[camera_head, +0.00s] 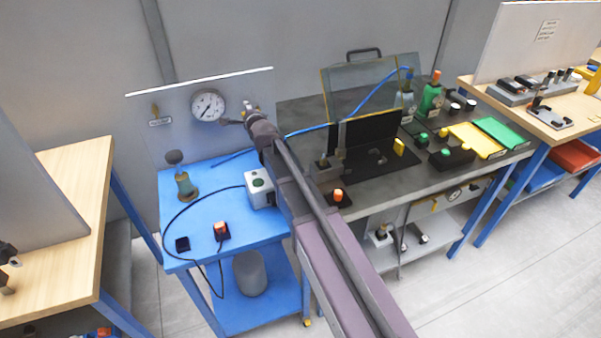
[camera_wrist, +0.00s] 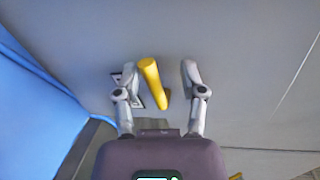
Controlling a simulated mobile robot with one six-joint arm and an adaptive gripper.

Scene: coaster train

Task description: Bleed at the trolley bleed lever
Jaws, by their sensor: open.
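The blue trolley (camera_head: 205,207) stands with an upright grey panel (camera_head: 180,140) at its back. In the wrist view a yellow lever (camera_wrist: 152,80) sticks out from a grey panel surface. A label with dark marks is partly visible behind it. My gripper (camera_wrist: 158,74) is open, with one finger on each side of the lever and a visible gap to each. In the head view my gripper (camera_head: 243,113) is at the panel, right of the round gauge (camera_head: 207,105); the arm and fingers largely hide the lever there.
A dull yellow handle (camera_head: 155,111) sits on the panel's left, above a label. A grey bench (camera_head: 290,115) with a blue hose (camera_head: 352,110) adjoins on the right.

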